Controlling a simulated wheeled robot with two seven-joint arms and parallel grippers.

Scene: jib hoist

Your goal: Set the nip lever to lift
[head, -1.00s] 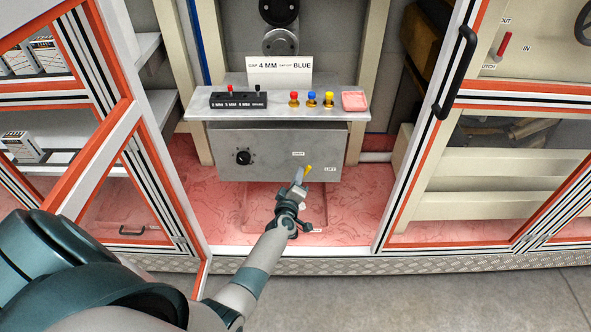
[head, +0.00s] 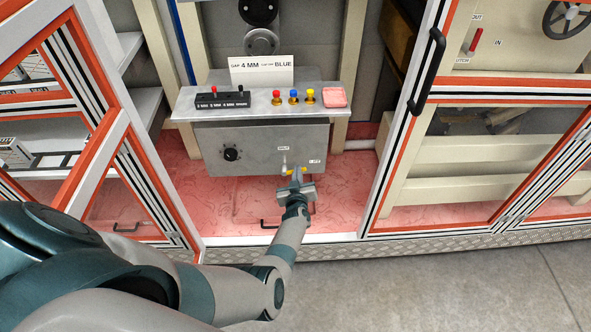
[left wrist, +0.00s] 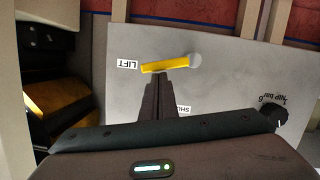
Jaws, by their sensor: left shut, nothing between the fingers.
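The nip lever has a yellow handle (head: 302,170) on the grey panel (head: 213,163), low on its right side. In the left wrist view, which is turned upside down, the handle (left wrist: 165,66) runs from a round grey pivot (left wrist: 195,60) toward the LIFT label (left wrist: 128,64), its end close to that label. The SHUT label (left wrist: 183,108) is partly hidden by my fingers. My left gripper (left wrist: 171,79) is shut and empty. Its fingertips are at the handle's SHUT-side edge, seemingly against it. In the head view my left gripper (head: 297,178) covers part of the lever. My right gripper is out of view.
A black knob (head: 231,154) is at the panel's left. Above, a shelf (head: 190,110) juts out with a black switch block (head: 222,99), coloured buttons (head: 293,97) and a pink tray (head: 335,97). White-and-orange framed doors stand on both sides; the right one has a black handle (head: 427,72).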

